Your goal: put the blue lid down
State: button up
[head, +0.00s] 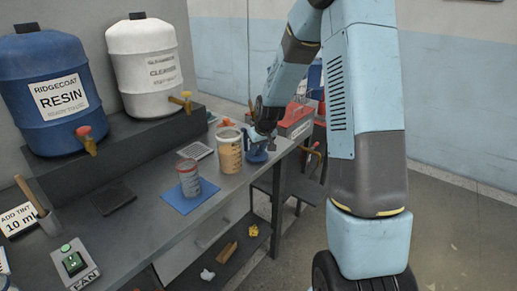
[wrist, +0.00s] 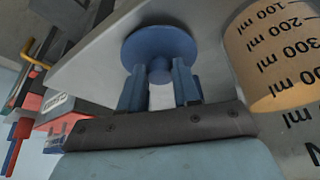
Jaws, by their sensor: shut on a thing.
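The blue lid (wrist: 160,45) is a round disc with a short knob in the middle. My gripper (wrist: 160,90) is shut on that knob, with one blue finger on each side of it. In the head view the blue lid (head: 257,155) is at the right end of the grey bench, just right of the measuring cup. My gripper (head: 262,138) is above it there. I cannot tell whether the lid touches the bench top.
The measuring cup (head: 230,150) with tan contents stands close beside the lid. A smaller labelled cup (head: 188,178) stands on a blue mat (head: 202,197). A red toolbox (head: 296,122) is beyond the bench end. The blue resin drum (head: 50,90) and white cleaner drum (head: 145,65) stand on a raised shelf.

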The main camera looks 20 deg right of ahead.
jog(key=o, duration=0.7)
jog(key=shift+f, duration=0.1)
jog(key=s+a+f+v, duration=0.1)
jog(key=s+v, duration=0.1)
jog(key=v, duration=0.9)
jog(key=s+a+v, duration=0.1)
jog(key=s+v, duration=0.1)
jog(key=v, duration=0.8)
jog(key=shift+s+d+r+m+t+h, duration=0.35)
jog(key=shift+s+r, duration=1)
jog(key=shift+s, duration=2.85)
jog(key=shift+s+a+r+m+t, duration=0.1)
jog(key=shift+s+r+m, duration=0.9)
jog(key=shift+s, duration=3.15)
jog(key=shift+s+d+r+m+t+h, duration=0.2)
jog(key=shift+s+r, duration=1.55)
jog(key=shift+s, duration=2.45)
